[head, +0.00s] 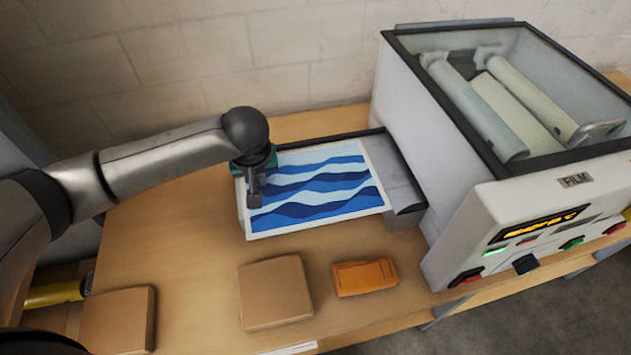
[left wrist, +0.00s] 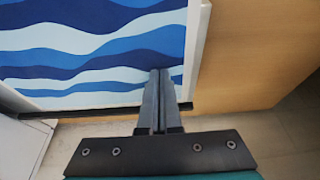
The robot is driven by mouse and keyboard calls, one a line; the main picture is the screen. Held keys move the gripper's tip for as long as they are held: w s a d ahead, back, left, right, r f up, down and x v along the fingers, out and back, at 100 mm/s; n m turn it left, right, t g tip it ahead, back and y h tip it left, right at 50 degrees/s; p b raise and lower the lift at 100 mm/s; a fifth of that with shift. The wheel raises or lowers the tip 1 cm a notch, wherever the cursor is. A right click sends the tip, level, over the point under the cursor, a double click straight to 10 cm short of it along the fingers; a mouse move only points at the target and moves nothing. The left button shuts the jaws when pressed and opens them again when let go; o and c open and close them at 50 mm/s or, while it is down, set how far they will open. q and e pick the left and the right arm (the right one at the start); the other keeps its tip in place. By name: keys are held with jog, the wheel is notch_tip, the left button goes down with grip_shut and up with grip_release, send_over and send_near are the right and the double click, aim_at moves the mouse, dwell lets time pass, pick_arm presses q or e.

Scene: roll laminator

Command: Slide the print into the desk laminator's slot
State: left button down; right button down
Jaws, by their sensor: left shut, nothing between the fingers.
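The print (head: 320,185) has blue and white waves with a white border. It lies flat on the feed tray at the left side of the laminator (head: 405,130). Its right edge lies over the grey metal plate (head: 397,180), with a strip of plate bare between it and the white housing. The slot itself cannot be made out. My left gripper (head: 255,197) is shut and empty over the print's left end. In the left wrist view its closed fingertips (left wrist: 160,75) overlap the print (left wrist: 85,60) near a white-bordered edge; contact cannot be told. My right gripper is not in view.
The laminator has a clear lid over rollers (head: 480,105) and a front panel with buttons (head: 525,262). Two brown boxes (head: 275,292) (head: 118,320) and an orange block (head: 365,277) stand along the front of the wooden table (head: 190,250). A wall is behind.

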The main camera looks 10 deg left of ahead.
pick_arm(q)
jog(key=shift+s+f+p, duration=0.15)
jog(key=shift+f+p, duration=0.1)
jog(key=shift+p, duration=0.3)
dwell(1.2)
jog(key=shift+w+a+r+p, duration=0.15)
jog(key=shift+w+p, duration=0.1)
jog(key=shift+p, duration=0.2)
jog(key=shift+w, duration=0.1)
jog(key=shift+w+r+p, duration=0.1)
jog(key=shift+p, duration=0.45)
jog(key=shift+w+a, duration=0.1)
jog(key=shift+a, duration=0.05)
